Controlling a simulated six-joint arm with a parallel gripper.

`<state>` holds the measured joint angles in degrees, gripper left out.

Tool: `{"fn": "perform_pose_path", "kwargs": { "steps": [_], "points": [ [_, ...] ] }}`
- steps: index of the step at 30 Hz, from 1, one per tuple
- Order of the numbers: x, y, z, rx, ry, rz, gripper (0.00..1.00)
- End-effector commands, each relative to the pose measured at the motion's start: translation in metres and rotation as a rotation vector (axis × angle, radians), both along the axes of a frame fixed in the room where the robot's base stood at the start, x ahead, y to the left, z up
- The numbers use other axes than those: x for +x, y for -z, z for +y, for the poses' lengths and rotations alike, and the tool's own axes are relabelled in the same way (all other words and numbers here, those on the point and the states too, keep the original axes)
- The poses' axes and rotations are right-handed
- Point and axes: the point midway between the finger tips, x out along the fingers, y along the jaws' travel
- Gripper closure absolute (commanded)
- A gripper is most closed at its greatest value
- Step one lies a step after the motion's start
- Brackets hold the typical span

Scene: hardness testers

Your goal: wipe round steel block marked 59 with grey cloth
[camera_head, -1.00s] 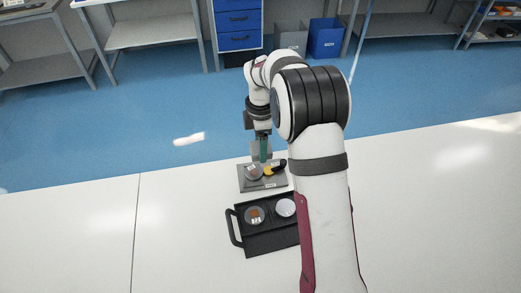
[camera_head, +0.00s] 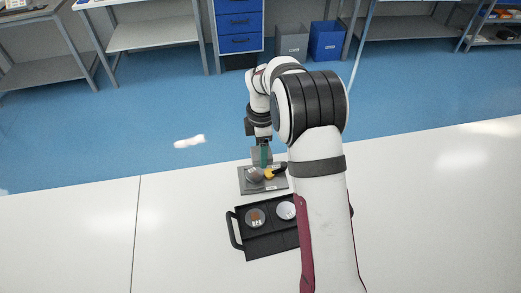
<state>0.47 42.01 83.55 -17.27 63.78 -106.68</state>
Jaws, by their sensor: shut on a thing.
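My gripper (camera_head: 263,155) points down at the back of a grey plate (camera_head: 245,188), shut on what looks like the grey cloth (camera_head: 256,153). A round steel block (camera_head: 253,175) sits on the plate, just below the gripper in the picture. I cannot tell whether the cloth touches it. Two more round pieces lie in the black tray: one with an orange-brown patch (camera_head: 256,217) at left, and a pale one (camera_head: 286,210) at right, beside my arm. The number markings are too small to read.
A yellow piece with a black handle (camera_head: 270,173) lies on the plate right of the steel block. The black tray (camera_head: 262,243) with a side handle stands in front of the plate, partly hidden by my arm. The white table (camera_head: 80,240) is clear to the left.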

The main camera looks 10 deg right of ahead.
Motion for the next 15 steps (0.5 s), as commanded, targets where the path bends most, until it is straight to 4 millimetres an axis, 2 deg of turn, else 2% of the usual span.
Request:
{"fn": "perform_pose_path", "kwargs": {
  "steps": [15],
  "points": [
    [0.0,0.047,0.0,0.0,0.001,0.002,0.83]
  ]
}}
